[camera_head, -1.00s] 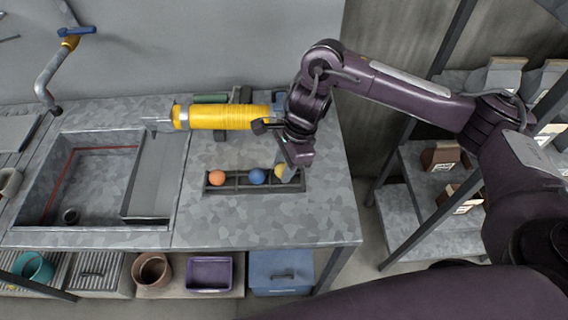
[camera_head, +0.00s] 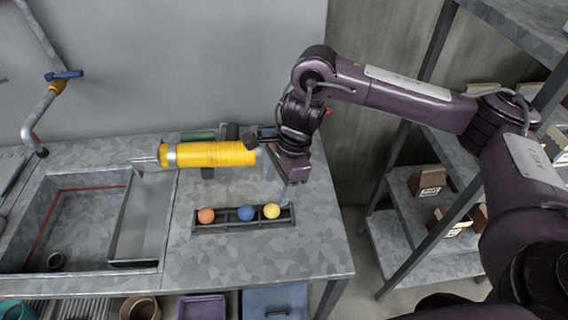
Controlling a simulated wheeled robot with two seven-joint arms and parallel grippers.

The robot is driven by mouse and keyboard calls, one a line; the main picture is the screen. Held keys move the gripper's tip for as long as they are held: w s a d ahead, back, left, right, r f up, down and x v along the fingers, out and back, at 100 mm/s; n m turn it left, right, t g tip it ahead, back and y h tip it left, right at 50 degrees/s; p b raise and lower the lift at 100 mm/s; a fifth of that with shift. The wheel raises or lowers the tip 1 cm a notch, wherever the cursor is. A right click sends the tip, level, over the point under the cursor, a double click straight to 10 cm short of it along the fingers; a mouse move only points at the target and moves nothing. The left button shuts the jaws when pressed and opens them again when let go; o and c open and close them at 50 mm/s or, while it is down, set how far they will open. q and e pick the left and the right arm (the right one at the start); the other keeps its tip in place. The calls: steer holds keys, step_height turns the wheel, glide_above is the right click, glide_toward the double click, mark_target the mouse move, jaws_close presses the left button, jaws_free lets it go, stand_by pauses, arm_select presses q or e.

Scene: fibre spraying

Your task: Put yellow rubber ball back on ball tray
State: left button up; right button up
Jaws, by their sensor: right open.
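The yellow rubber ball (camera_head: 272,211) sits in the right part of the dark ball tray (camera_head: 218,228) on the counter. A blue ball (camera_head: 246,213) and an orange ball (camera_head: 206,216) sit to its left in the same tray. My right gripper (camera_head: 287,195) is open and empty. It is above and to the right of the yellow ball, apart from it in the picture. Its fingertips are small and partly hard to make out. My left gripper is out of view.
A yellow cylindrical sprayer (camera_head: 210,154) lies behind the tray, close to my right wrist. A sink (camera_head: 70,225) with a pipe tap (camera_head: 40,105) is at the left. Shelves (camera_head: 425,195) with small boxes stand at the right. The counter in front of the tray is clear.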

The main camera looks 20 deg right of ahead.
steer(key=v, duration=0.6)
steer(key=shift+p, duration=0.3)
